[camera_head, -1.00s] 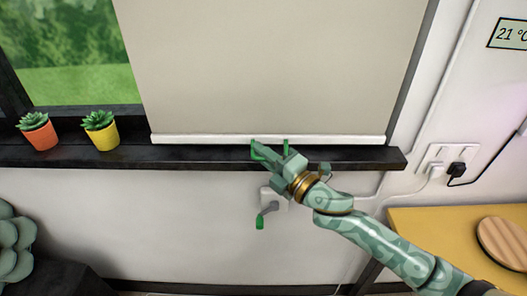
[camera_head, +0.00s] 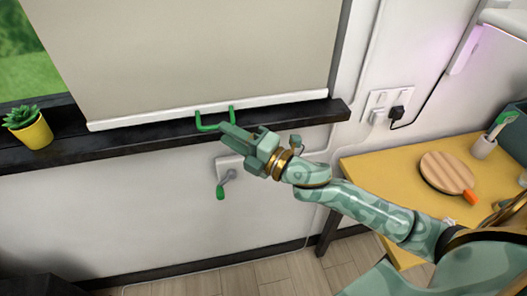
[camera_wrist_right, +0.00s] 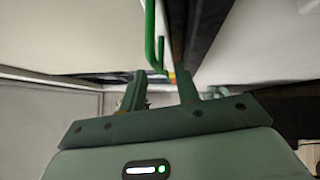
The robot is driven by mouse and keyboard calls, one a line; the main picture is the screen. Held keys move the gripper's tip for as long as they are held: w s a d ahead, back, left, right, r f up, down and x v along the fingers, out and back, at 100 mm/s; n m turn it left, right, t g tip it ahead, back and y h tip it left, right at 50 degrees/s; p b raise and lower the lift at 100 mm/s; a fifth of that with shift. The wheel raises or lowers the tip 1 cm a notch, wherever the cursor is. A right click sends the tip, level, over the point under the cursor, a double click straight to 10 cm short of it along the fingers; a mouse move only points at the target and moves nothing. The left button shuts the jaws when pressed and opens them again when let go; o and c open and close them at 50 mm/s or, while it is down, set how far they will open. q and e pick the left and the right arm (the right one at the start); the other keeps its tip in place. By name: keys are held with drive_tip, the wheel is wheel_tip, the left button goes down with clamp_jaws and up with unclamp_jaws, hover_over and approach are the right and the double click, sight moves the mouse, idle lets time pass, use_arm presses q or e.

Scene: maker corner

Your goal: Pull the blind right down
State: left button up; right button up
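The beige blind (camera_head: 200,50) hangs over the window, with its white bottom bar (camera_head: 290,101) at the level of the dark sill. I cannot tell if the bar touches the sill. A green handle (camera_head: 206,127) sticks out from the bar. My right gripper (camera_head: 243,132) is just below and right of the handle in the head view. In the right wrist view its fingers (camera_wrist_right: 162,92) are apart with nothing gripped, and the green handle (camera_wrist_right: 150,35) shows just beyond the gap between them. My left gripper is not in view.
A crank with a green grip (camera_head: 220,190) is on the wall below the sill (camera_head: 100,147). A yellow potted plant (camera_head: 35,133) stands on the sill at left. A yellow table (camera_head: 375,170) with a round board (camera_head: 446,171) is at right.

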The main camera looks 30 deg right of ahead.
drive_tip(key=v, duration=1)
drive_tip(key=shift+b, duration=0.35)
drive_tip(key=shift+d+f, duration=0.1)
